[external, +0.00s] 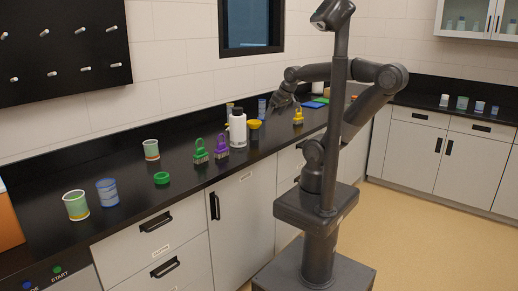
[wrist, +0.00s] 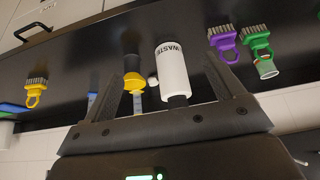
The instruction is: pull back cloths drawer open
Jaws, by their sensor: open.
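Drawer labels are too small to read, so I cannot tell which drawer is the back cloths drawer. The back counter has shut drawers, a left one (external: 412,117) and a right one (external: 481,129), with dark handles. The side counter has a shut drawer (external: 150,236) at the near left, and further drawers are partly hidden behind my arm. In the wrist view a dark drawer handle (wrist: 33,30) shows at the upper left. My gripper (external: 282,98) is over the side counter, away from any handle. Its fingers (wrist: 170,55) are open and apart, with nothing held.
On the side counter (external: 115,232) stand a white waste bottle (external: 237,130), a yellow funnel (external: 254,124), a purple brush (external: 221,147), green brush (external: 200,151), yellow brush (external: 298,118) and several beakers. The tan floor (external: 420,220) in front of the back cabinets is clear.

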